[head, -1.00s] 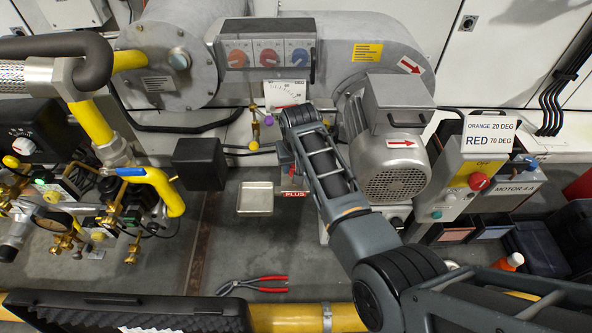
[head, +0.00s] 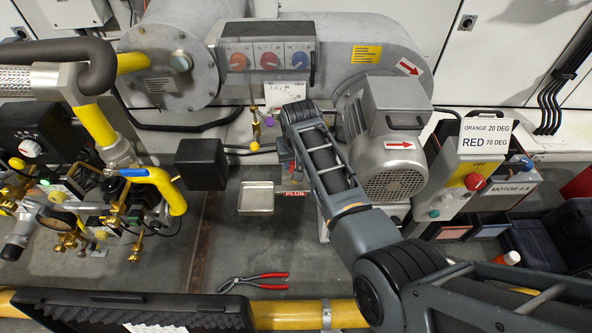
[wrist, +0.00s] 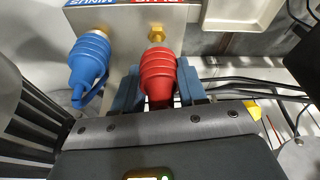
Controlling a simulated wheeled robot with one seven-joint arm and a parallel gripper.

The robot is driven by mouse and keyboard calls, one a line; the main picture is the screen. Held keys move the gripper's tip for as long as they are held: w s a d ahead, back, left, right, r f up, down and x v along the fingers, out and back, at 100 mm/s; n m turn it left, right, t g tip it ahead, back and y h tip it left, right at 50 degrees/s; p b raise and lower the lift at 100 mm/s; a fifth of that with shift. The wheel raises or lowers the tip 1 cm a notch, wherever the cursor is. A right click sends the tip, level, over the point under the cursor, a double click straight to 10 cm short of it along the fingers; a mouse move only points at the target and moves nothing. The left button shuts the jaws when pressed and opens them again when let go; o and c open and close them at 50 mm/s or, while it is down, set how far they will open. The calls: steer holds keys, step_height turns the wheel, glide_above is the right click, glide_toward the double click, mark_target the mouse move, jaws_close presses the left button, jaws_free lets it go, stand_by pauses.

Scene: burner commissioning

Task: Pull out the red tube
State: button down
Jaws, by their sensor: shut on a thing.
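The red tube's ribbed end (wrist: 158,72) stands between the two fingers of my gripper (wrist: 158,90) in the wrist view. The fingers are shut on it from both sides. Its far end meets a brass fitting (wrist: 157,33) on the pale block marked PLUS; I cannot tell whether it is still seated. The blue tube (wrist: 88,62) sits beside it at the left, on its own brass fitting by the MINUS label. In the head view my arm hides the red tube and most of my gripper. The red PLUS label (head: 294,194) shows just left of the arm.
A small pale tray (head: 257,208) lies beside the PLUS label. A motor (head: 392,150) stands close to the right of my arm. Red-handled pliers (head: 255,281) lie on the floor, with a yellow pipe (head: 285,316) in front. Gas valves and yellow pipework crowd the left.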

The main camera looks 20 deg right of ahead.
steer(key=shift+r, duration=0.15)
step_height(320, 180, up, 4)
steer(key=p, duration=0.4)
stand_by(0.4)
steer(key=shift+f, duration=0.2)
